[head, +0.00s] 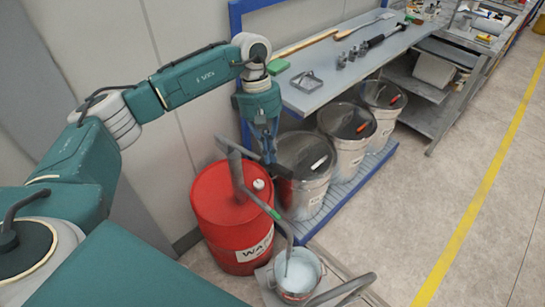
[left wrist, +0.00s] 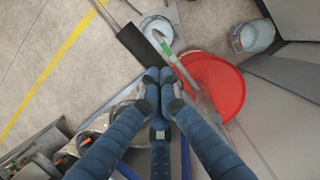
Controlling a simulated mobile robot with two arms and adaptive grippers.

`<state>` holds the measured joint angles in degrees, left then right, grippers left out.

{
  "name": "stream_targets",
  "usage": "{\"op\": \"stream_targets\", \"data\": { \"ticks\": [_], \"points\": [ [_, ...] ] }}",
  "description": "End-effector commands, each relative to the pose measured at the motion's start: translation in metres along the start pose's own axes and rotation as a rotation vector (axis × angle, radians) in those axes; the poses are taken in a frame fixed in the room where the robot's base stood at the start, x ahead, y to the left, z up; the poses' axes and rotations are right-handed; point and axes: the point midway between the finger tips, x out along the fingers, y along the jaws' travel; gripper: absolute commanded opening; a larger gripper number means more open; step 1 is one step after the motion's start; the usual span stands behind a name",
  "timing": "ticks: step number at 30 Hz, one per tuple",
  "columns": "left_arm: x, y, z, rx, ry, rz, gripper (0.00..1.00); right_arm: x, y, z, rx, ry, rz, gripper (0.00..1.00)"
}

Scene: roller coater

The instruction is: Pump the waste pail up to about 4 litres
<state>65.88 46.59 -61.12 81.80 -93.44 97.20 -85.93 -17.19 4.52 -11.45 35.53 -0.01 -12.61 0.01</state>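The waste pail (head: 318,287) stands at the bottom of the head view, under the pump spout, with pale bluish liquid in it. I cannot read its level. It also shows in the left wrist view (left wrist: 146,22). The red drum (head: 222,212) is left of it and carries the grey hand pump (head: 236,172). The pump handle ends in a black grip (left wrist: 135,42). My left gripper (head: 269,155) is at this handle, its fingertips (left wrist: 160,76) close together around it beside the black grip. The exact contact is partly hidden. My right gripper is out of view.
Several lidded metal drums (head: 305,165) stand on a blue-edged shelf under the grey bench (head: 310,90), close beside my left gripper. Another bucket (left wrist: 252,37) is at the upper right of the left wrist view. Open floor (head: 425,175) lies to the right.

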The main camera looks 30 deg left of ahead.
Motion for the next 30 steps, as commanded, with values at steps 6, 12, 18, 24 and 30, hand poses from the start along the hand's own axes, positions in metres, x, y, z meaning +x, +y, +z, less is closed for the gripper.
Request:
{"op": "stream_targets", "data": {
  "ticks": [6, 12, 18, 24, 30],
  "points": [
    [-0.001, 0.000, 0.000, -0.001, 0.000, -0.001, 0.00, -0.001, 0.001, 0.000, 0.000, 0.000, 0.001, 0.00],
    [-0.004, 0.000, -0.008, -0.002, 0.001, 0.000, 0.00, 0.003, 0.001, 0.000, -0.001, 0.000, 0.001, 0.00],
    [-0.017, 0.000, -0.027, -0.001, 0.001, 0.000, 0.00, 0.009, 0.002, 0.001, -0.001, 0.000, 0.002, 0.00],
    [-0.018, -0.001, -0.027, 0.000, 0.000, -0.001, 0.00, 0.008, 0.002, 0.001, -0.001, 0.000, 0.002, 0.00],
    [-0.028, 0.001, -0.027, 0.000, 0.001, 0.002, 0.00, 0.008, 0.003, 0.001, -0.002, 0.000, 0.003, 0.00]
  ]
}}
